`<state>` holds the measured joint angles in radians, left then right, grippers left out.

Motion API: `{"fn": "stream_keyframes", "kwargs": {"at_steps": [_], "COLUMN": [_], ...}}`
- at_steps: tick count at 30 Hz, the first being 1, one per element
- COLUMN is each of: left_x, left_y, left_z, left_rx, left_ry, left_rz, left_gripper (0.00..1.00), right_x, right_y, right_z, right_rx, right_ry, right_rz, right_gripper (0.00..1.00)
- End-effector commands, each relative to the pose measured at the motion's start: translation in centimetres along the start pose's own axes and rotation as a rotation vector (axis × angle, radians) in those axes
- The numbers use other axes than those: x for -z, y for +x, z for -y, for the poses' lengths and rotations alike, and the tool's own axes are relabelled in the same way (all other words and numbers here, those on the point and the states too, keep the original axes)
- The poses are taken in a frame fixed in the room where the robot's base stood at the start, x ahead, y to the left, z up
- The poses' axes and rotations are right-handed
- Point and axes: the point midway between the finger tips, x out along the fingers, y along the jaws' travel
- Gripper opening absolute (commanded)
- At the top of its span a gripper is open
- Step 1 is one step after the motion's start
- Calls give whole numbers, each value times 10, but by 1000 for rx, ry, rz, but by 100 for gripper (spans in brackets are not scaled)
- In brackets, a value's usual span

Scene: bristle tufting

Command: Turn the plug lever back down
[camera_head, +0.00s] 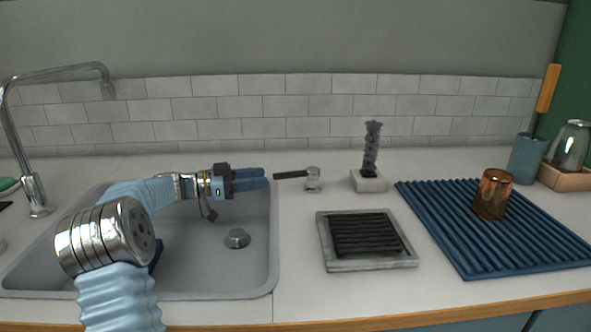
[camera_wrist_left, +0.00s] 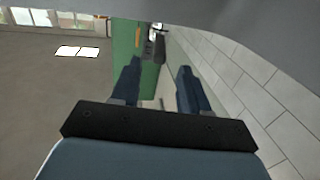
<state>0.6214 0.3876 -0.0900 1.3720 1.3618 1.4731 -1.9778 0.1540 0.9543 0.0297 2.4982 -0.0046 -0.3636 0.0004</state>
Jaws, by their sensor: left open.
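The plug lever (camera_head: 291,174) is a dark bar on a round metal base (camera_head: 313,180) on the counter, just right of the sink. The bar points left and looks about level. My left gripper (camera_head: 266,179) is over the sink's right side, its blue fingers pointing right towards the lever's free end, with a small gap in the picture. Its open fingers also show in the left wrist view (camera_wrist_left: 158,76), with nothing between them. A dark and metallic shape lies beyond them there; I cannot tell whether it is the lever. My right gripper is out of view.
The sink (camera_head: 200,262) has a round drain plug (camera_head: 237,238) in its floor. A small stand with a dark brush (camera_head: 371,150) is right of the lever. A grey tray (camera_head: 327,240) and a blue ribbed mat (camera_head: 450,232) with an amber cup (camera_head: 492,194) lie further right.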

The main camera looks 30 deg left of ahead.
Motion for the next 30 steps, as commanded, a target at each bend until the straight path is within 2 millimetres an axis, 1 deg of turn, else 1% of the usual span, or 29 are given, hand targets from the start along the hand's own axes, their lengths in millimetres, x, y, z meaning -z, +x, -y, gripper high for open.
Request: {"fn": "stream_keyframes", "kwargs": {"at_steps": [1, 6, 9, 12, 17, 25, 26, 30], "left_x": [4, 3, 3, 2, 1, 0, 0, 0], "left_y": [14, 53, 72, 86, 97, 98, 98, 98], "left_z": [-1, -1, -1, -1, 0, 0, 0, 0], "left_rx": [-5, -4, -3, -2, -1, 0, 0, 0], "left_ry": [-1, 0, 0, 1, 2, 2, 2, 2], "left_rz": [-1, 1, 0, 1, 1, 1, 1, 1], "left_gripper": [45, 45, 45, 45, 45, 45, 42, 20], "right_x": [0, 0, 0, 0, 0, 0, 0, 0], "right_y": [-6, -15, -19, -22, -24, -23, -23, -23], "right_z": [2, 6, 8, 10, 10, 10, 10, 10], "right_rx": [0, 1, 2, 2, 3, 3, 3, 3], "right_ry": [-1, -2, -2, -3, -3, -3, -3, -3], "right_rz": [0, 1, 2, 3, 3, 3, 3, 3], "right_gripper": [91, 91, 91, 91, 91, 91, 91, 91]}}
